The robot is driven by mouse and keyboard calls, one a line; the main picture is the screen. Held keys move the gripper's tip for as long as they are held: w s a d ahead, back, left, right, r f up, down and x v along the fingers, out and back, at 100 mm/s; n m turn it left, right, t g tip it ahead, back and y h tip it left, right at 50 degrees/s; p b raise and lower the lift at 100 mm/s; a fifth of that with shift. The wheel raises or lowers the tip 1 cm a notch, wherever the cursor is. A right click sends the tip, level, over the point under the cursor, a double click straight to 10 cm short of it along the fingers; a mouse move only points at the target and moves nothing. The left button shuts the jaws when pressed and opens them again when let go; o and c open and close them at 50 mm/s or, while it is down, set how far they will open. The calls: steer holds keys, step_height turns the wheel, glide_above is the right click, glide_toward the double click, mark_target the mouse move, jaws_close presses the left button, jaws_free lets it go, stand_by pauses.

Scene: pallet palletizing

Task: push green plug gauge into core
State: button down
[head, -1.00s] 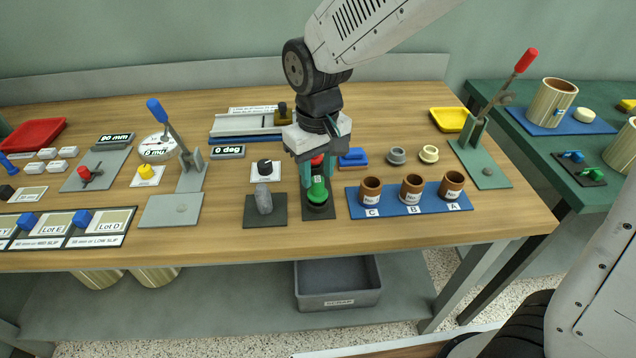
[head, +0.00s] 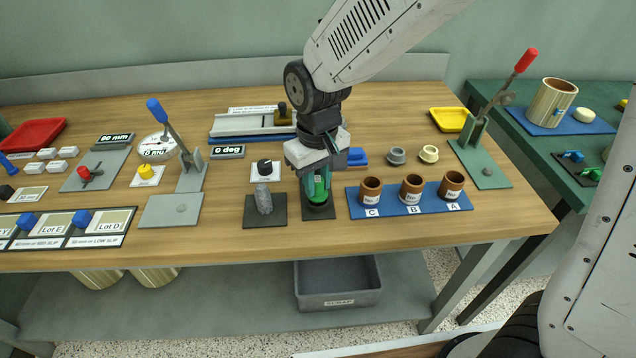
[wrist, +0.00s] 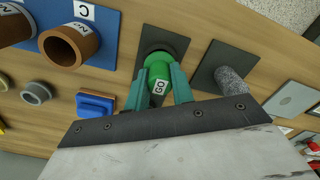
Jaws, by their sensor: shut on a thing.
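My gripper (head: 317,186) is lowered over the dark square plate (head: 320,213) at the front middle of the table. Its two teal fingers are shut on the green plug gauge (head: 318,190). In the wrist view the green gauge (wrist: 160,79), with a white "GO" label, sits between the fingertips (wrist: 160,84), its far end at the dark round seat on the plate (wrist: 178,46). Three brown cores stand on a blue board (head: 408,209), labelled C (head: 370,190), B (head: 411,189) and A (head: 451,186). Core C (wrist: 68,45) also shows in the wrist view. The red-topped gauge is hidden behind my gripper.
A grey rough cylinder (head: 264,199) stands on a dark plate just left of my gripper. A blue block (head: 357,157) and two rings, grey (head: 397,156) and cream (head: 429,153), lie behind the cores. A lever press (head: 487,135) stands at right.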

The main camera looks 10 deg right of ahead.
mark_target(318, 179)
steer(key=shift+r, duration=2.5)
steer(key=c, duration=1.8)
jaws_free()
steer(key=c, duration=0.4)
